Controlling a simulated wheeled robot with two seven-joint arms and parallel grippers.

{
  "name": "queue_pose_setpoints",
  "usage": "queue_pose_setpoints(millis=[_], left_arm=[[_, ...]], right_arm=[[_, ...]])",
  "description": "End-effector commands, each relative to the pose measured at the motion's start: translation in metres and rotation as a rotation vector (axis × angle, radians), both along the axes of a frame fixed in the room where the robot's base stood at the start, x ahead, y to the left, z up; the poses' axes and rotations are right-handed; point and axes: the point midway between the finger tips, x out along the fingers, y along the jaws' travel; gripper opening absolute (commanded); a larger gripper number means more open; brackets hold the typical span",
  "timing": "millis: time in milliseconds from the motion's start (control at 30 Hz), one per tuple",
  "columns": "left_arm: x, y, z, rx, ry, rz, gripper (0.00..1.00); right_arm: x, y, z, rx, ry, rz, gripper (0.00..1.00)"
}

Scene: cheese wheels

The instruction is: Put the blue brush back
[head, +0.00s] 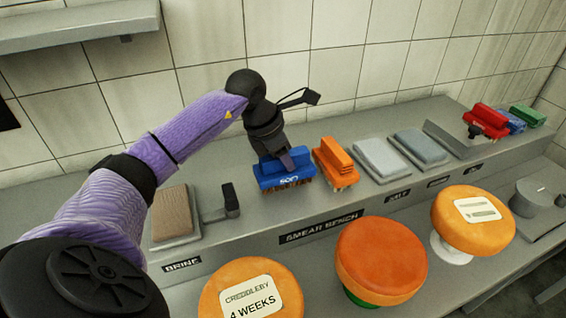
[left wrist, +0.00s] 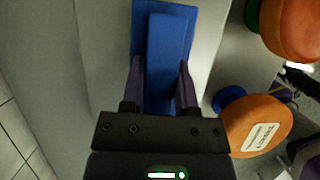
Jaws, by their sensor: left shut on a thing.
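My left gripper (head: 287,160) points down and is shut on the blue brush (head: 284,177), around its raised grip. The brush is level, bristles down, over the raised ledge to the left of the orange brush (head: 335,162). I cannot tell whether its bristles touch the ledge. In the left wrist view the fingers (left wrist: 161,85) lie on both sides of the blue brush's grip (left wrist: 167,45). A second blue brush (head: 514,123) stands at the far right, between a red brush (head: 489,118) and a green brush (head: 528,115). My right gripper is not in view.
On the ledge (head: 260,215) are a brown pad (head: 172,210), a dark bracket (head: 222,203) and two grey pads (head: 381,157) (head: 420,147). Cheese wheels (head: 250,290) (head: 381,255) (head: 472,215) stand along the front. A tiled wall (head: 300,50) is behind, with a shelf (head: 80,25) upper left.

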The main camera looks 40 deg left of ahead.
Motion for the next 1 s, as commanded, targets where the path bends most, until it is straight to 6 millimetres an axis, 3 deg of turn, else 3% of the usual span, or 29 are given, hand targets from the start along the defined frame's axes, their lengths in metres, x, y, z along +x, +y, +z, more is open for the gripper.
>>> queue_pose_setpoints(millis=[100, 400, 433, 567, 600, 867, 1000], left_arm=[[0.0, 0.0, -0.02, 0.0, 0.0, 0.001, 0.0], [0.0, 0.0, -0.023, 0.001, 0.0, 0.0, 0.0], [0.0, 0.0, -0.022, 0.001, 0.0, 0.0, 0.42], [0.0, 0.0, -0.022, 0.001, 0.0, 0.0, 0.7], [0.0, 0.0, -0.022, 0.001, 0.0, 0.0, 0.73], [0.0, 0.0, -0.019, 0.0, 0.0, 0.0, 0.73], [-0.007, 0.005, 0.003, 0.005, -0.001, 0.001, 0.73]], right_arm=[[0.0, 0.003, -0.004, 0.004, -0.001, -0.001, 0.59], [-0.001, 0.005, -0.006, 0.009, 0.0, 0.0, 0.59], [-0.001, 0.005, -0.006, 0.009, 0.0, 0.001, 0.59], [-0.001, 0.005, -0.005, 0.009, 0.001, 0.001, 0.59], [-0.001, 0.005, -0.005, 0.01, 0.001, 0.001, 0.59], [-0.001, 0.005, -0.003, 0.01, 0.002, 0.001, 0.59], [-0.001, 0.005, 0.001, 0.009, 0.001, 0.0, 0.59]])
